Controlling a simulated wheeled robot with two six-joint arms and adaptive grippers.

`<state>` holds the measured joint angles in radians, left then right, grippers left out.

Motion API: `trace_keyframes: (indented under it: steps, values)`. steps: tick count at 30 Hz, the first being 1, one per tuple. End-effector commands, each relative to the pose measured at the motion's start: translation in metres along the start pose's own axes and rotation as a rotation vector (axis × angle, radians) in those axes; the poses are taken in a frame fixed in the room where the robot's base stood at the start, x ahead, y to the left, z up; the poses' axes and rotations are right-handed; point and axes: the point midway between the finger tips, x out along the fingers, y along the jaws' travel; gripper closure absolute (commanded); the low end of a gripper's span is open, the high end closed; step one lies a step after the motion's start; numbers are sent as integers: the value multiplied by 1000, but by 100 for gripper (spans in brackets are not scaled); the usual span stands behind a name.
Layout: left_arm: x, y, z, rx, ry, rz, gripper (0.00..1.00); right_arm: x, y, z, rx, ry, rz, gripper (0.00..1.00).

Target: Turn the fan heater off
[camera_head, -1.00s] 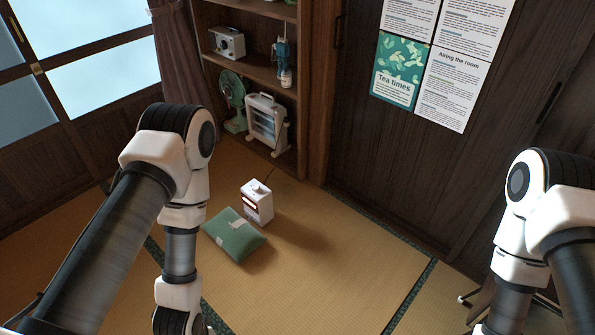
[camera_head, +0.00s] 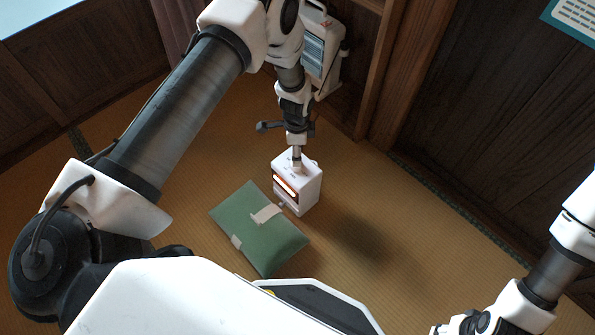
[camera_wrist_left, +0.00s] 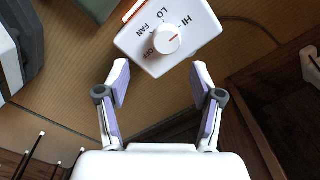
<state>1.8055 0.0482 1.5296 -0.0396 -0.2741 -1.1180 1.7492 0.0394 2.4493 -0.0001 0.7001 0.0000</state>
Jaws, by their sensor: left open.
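The white fan heater (camera_head: 312,188) stands on the tatami with an orange glow at its front. Its top shows in the left wrist view (camera_wrist_left: 199,22), with a round white dial (camera_wrist_left: 167,40) and the labels HI, LO, FAN and a partly hidden one that looks like OFF. The dial's red mark points toward HI. My left gripper (camera_head: 297,156) is over the heater's top, coming down from above. In the left wrist view the left gripper (camera_wrist_left: 160,78) is open and empty, its fingers apart near the heater's edge, short of the dial. My right gripper is out of view.
A green cushion (camera_head: 245,225) with pale straps lies beside the heater's front. Tatami right of the heater is clear.

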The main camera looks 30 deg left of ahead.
Motion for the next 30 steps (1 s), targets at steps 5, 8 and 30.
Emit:
trace_keyframes:
  steps: [5, 8, 30]
  values:
    - [21, -2, 0, 16, -3, 4, 34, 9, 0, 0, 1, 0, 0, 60]
    - [43, -1, 0, 15, -2, 3, 34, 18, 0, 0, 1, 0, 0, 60]
    - [76, -2, -1, 12, -1, 1, 94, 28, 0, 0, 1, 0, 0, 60]
